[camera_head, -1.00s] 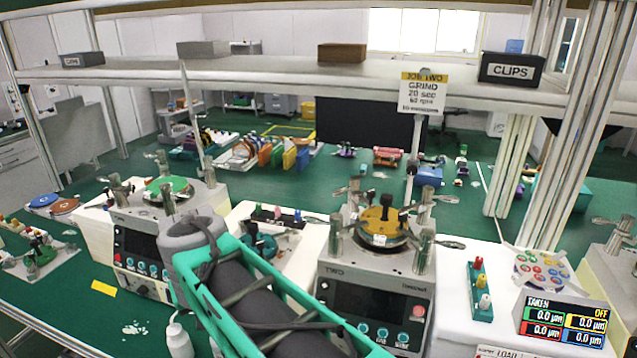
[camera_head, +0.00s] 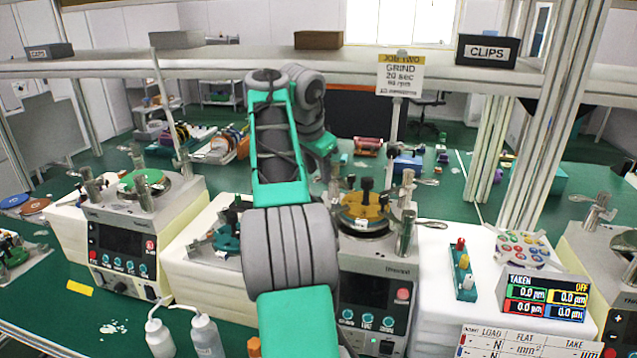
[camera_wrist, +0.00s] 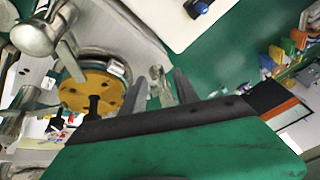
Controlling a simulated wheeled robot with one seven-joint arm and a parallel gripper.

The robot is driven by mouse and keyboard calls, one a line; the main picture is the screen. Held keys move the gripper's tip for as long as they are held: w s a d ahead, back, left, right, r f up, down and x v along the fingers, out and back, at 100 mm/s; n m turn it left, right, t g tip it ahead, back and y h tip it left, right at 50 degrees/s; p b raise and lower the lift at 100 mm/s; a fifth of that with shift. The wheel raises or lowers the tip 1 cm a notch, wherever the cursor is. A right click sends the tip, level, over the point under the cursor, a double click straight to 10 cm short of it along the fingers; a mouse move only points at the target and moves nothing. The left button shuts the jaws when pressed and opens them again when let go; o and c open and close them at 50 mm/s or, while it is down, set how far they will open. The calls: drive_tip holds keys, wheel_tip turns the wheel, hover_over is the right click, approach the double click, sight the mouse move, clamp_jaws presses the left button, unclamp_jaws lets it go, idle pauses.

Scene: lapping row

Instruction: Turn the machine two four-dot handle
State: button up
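Machine two (camera_head: 375,285) stands right of centre with a brass-coloured plate (camera_head: 365,208) on top; its label is hidden behind my arm. Metal clamp posts with handles ring the plate, including a right front post (camera_head: 405,232) and a right rear handle (camera_head: 429,182). I cannot make out dots on any handle. In the wrist view the brass plate (camera_wrist: 92,90) lies left of the fingers, with a large metal knob (camera_wrist: 36,38) at upper left. My gripper (camera_wrist: 160,80) is open beside the plate, with a small metal handle part (camera_wrist: 158,74) seen between its fingers; contact cannot be told.
Machine one (camera_head: 125,240) stands left with a green plate. A rack of coloured pegs (camera_head: 463,270) and a reading display (camera_head: 545,297) are to the right. Squeeze bottles (camera_head: 206,335) stand in front. A shelf (camera_head: 240,68) and sign post (camera_head: 397,115) are behind.

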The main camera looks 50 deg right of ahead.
drive_tip(key=shift+w+d+f, duration=0.1)
drive_tip(key=shift+d+f, duration=0.1)
drive_tip(key=shift+f, duration=0.2)
clamp_jaws()
drive_tip(key=shift+r, duration=0.1)
idle(1.1)
